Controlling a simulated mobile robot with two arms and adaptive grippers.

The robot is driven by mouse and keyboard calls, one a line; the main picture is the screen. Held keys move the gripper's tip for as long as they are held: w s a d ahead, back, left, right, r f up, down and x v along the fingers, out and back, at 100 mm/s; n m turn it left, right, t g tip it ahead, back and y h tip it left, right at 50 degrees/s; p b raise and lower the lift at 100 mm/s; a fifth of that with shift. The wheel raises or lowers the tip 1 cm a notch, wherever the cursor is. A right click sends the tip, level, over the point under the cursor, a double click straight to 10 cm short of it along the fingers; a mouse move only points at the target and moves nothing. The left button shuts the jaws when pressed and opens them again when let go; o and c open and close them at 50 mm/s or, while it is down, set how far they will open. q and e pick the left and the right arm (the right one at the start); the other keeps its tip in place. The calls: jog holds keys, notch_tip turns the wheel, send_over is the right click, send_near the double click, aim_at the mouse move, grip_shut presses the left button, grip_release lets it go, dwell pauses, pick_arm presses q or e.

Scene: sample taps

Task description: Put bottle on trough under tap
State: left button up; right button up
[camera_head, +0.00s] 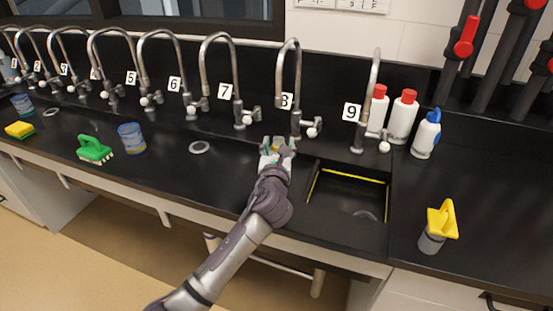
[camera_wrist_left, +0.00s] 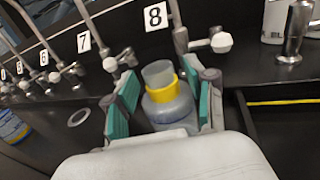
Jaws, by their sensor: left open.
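My left gripper (camera_head: 277,146) is at the back of the black counter, just in front of tap 8 (camera_head: 297,80). In the left wrist view, a grey bottle with a yellow collar (camera_wrist_left: 168,106) stands upright between the open teal-padded fingers (camera_wrist_left: 164,88). Gaps show beside its neck; contact lower down cannot be told. In the head view the bottle is mostly hidden by the gripper. The black trough (camera_head: 225,150) runs along the wall under the row of numbered taps. The base of the bottle is hidden. My right gripper is not in view.
A sunken basin with a yellow edge (camera_head: 348,178) is right of the gripper. White bottles (camera_head: 402,115) stand by tap 9. The far right counter has free room.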

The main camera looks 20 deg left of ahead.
pick_arm(q)
jog(key=v, duration=1)
jog(key=shift+s+d+r, duration=0.1)
jog(key=shift+s, duration=0.25)
dwell(0.5)
